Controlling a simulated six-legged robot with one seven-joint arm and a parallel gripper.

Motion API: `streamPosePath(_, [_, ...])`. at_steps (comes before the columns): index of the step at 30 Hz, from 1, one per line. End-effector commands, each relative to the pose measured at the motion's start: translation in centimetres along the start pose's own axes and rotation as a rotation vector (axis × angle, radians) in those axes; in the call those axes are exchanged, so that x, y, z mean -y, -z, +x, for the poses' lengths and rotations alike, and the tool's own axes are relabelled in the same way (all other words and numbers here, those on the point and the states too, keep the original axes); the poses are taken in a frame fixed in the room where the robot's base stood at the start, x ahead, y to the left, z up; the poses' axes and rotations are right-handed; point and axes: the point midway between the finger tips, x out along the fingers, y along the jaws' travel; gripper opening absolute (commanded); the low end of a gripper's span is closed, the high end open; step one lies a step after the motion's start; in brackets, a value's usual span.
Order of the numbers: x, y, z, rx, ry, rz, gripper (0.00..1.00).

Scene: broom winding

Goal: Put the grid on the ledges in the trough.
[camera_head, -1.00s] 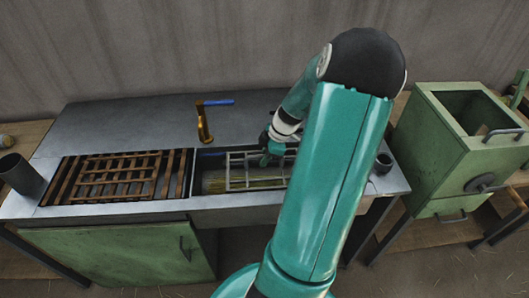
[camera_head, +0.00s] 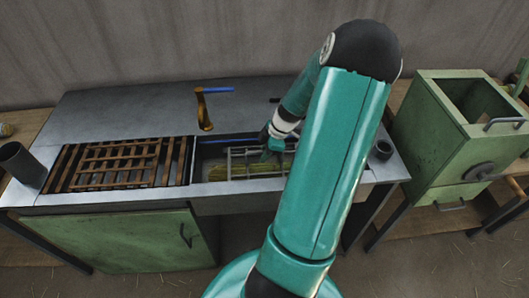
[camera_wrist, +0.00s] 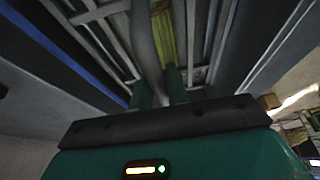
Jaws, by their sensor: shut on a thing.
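The grid (camera_head: 240,152) is a grey metal frame with crossbars, in the right-hand trough (camera_head: 215,198) of the metal bench. My gripper (camera_head: 267,156) is shut on one of its bars. In the wrist view my fingers (camera_wrist: 160,88) stand on both sides of a grey bar, and the grid (camera_wrist: 107,12) spreads to either side. Yellow-green straw (camera_head: 240,173) lies in the trough and shows in front of and through the grid. The ledges cannot be made out clearly, and my arm hides the trough's right end. I cannot tell whether the grid touches them.
A brown slatted rack (camera_head: 115,165) covers the left-hand basin. A brass tap (camera_head: 202,110) with a blue lever stands behind the trough. A dark cup (camera_head: 383,149) sits at the bench's right end. A green box (camera_head: 440,140) stands to the right.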

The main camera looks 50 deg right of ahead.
Motion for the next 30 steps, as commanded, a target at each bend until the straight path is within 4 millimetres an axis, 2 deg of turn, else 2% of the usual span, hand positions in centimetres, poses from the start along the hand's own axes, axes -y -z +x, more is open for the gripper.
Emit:
streamPosePath(6, [-0.1, 0.0, -0.1, 0.000, -0.001, 0.000, 0.00])
streamPosePath(7, [-0.1, 0.0, -0.1, 0.000, -0.001, 0.000, 0.22])
streamPosePath(10, [0.0, 0.0, -0.1, 0.000, -0.001, 0.000, 0.42])
streamPosePath(18, [0.0, 0.0, 0.0, 0.000, 0.001, 0.000, 0.42])
streamPosePath(22, [0.0, 0.0, -0.7, 0.000, 0.000, 0.000, 0.42])
streamPosePath(26, [-0.1, -0.1, -2.6, 0.002, -0.003, 0.001, 0.42])
streamPosePath(30, [-0.1, -0.1, -5.7, 0.003, -0.005, 0.000, 0.42])
